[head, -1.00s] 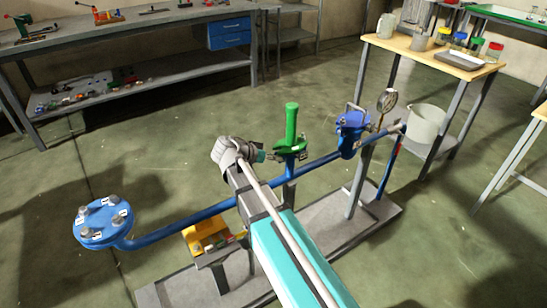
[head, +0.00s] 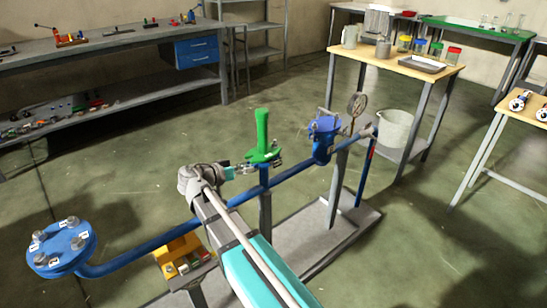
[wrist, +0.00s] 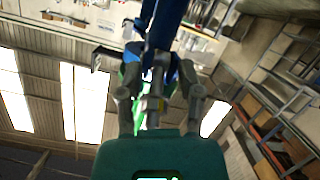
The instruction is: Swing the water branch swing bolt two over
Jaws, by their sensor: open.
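The blue water pipe (head: 160,240) runs across the head view, with a bolted blue round flange (head: 61,247) at its left end. A green valve with an upright handle (head: 262,133) stands mid-pipe. A blue capped fitting (head: 323,138) sits to its right, with small metal parts too small to tell as swing bolts. My gripper (head: 243,169) is just left of the green valve; contact cannot be told. In the wrist view my gripper (wrist: 160,62) has its fingers apart, with a blue body (wrist: 162,25) ahead of and partly between them and green behind. Swing bolt two is not identifiable.
A pressure gauge (head: 357,104) and a pale bucket (head: 396,129) are at the pipe's right end. A yellow block (head: 178,250) stands below the pipe. A wooden-topped table (head: 400,55) with jars is behind right, and a grey workbench (head: 110,50) behind left. Floor between is clear.

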